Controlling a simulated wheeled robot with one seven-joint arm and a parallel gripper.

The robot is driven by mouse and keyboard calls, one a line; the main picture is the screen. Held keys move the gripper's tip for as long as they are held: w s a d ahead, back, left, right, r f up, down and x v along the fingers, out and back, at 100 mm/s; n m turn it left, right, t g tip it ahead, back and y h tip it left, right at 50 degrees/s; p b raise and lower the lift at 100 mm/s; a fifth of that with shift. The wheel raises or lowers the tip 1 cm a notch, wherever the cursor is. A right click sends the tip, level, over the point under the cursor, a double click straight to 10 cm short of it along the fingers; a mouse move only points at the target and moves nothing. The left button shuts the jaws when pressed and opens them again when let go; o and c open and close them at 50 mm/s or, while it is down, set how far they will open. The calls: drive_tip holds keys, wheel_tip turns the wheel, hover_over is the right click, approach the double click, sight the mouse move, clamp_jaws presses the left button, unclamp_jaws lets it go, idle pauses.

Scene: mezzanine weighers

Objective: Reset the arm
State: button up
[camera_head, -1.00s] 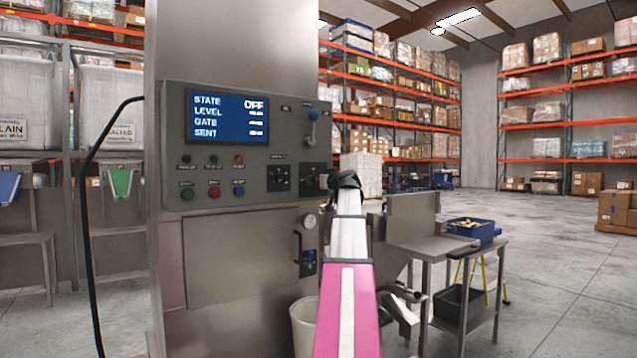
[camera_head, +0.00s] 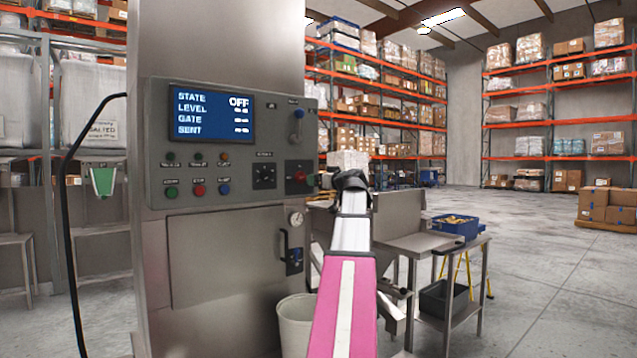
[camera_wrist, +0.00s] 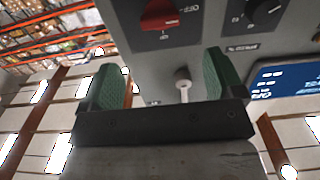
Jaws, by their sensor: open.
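My arm, pink with a white stripe, reaches forward in the head view and hides my gripper's fingers there. In the wrist view my gripper (camera_wrist: 165,85) is open, its two green pads apart with nothing held. A pale knob-ended lever (camera_wrist: 182,82) shows between the pads; I cannot tell how far off it is. A red rotary switch (camera_wrist: 160,14) is just above the gripper in that view and also shows on the panel in the head view (camera_head: 298,177). The display (camera_head: 212,113) reads STATE OFF; its smaller values are too small to read.
The grey control panel (camera_head: 225,200) is on a steel cabinet. A pale bin (camera_head: 294,320) stands beside my arm. To the right is a steel table (camera_head: 410,243) with a blue tray (camera_head: 455,226) and a dark bin (camera_head: 440,298) below. The floor at right is mostly open.

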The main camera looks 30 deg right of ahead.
drive_tip(key=w+a+f+g, duration=0.2)
drive_tip(key=a+f, duration=0.2)
drive_tip(key=f, duration=0.3)
drive_tip(key=w+a+f+g+y, duration=0.1)
drive_tip(key=w+a+f, duration=0.1)
drive_tip(key=a+f, duration=0.35)
drive_tip(key=w+a+f+g, duration=0.2)
drive_tip(key=a+f, duration=0.1)
drive_tip(key=f, duration=0.5)
drive_tip(key=s+a+f+m+g, duration=0.1)
drive_tip(key=a+f+g, duration=0.2)
drive_tip(key=a+f, duration=0.7)
drive_tip(key=s+a+f+g, duration=0.1)
drive_tip(key=a+f+g, duration=0.2)
drive_tip(key=a+f, duration=0.8)
drive_tip(key=s+a+f+g+h, duration=0.1)
drive_tip(key=s+a+f, duration=0.3)
drive_tip(key=f, duration=0.5)
drive_tip(key=s+a+f+g, duration=0.3)
drive_tip(key=s+a+f, duration=0.1)
drive_tip(key=s+f, duration=0.4)
drive_tip(key=s+a+f+g+h, duration=0.1)
drive_tip(key=s+a+f+g, duration=0.2)
drive_tip(key=s+f, duration=0.3)
drive_tip(key=shift+s+a+f+h, duration=0.15)
drive_tip(key=shift+a+f+h, duration=0.2)
drive_tip(key=shift+f, duration=1.45)
